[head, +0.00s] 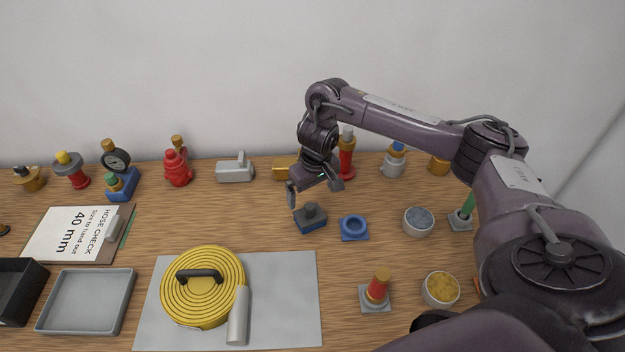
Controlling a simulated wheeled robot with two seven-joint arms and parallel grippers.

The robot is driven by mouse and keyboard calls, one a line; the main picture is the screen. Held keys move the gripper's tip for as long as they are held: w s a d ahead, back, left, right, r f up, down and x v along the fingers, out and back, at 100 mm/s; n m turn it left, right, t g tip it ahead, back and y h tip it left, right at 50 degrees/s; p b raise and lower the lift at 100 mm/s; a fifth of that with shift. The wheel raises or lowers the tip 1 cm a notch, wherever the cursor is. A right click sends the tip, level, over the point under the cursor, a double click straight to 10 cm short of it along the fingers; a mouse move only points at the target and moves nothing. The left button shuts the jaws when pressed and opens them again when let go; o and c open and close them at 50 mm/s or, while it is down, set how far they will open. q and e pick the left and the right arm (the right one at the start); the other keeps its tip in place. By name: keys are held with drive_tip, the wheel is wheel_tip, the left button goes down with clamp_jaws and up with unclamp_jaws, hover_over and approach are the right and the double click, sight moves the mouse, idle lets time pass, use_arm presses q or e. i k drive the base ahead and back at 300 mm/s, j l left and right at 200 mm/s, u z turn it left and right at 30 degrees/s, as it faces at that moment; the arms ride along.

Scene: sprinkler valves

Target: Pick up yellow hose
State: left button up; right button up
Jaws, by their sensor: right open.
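The yellow hose (182,303) is a flat coil with a black handle (200,274) across its top and a silver cylindrical nozzle (238,315) at its right side. It lies on a grey mat (284,300) at the front left of centre. Whether the gripper touches the block is hard to tell. My left gripper is not in view.
A grey tray (88,327), a black box (12,310) and a clipboard card (62,234) lie left of the mat. Several valves line the back. A blue ring (353,228), two bowls (419,222) and a red-yellow nozzle (377,289) stand at right. The right part of the mat is bare.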

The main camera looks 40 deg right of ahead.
sight(205, 287)
drive_tip(key=k+j, duration=1.2)
drive_tip(key=k, duration=0.05)
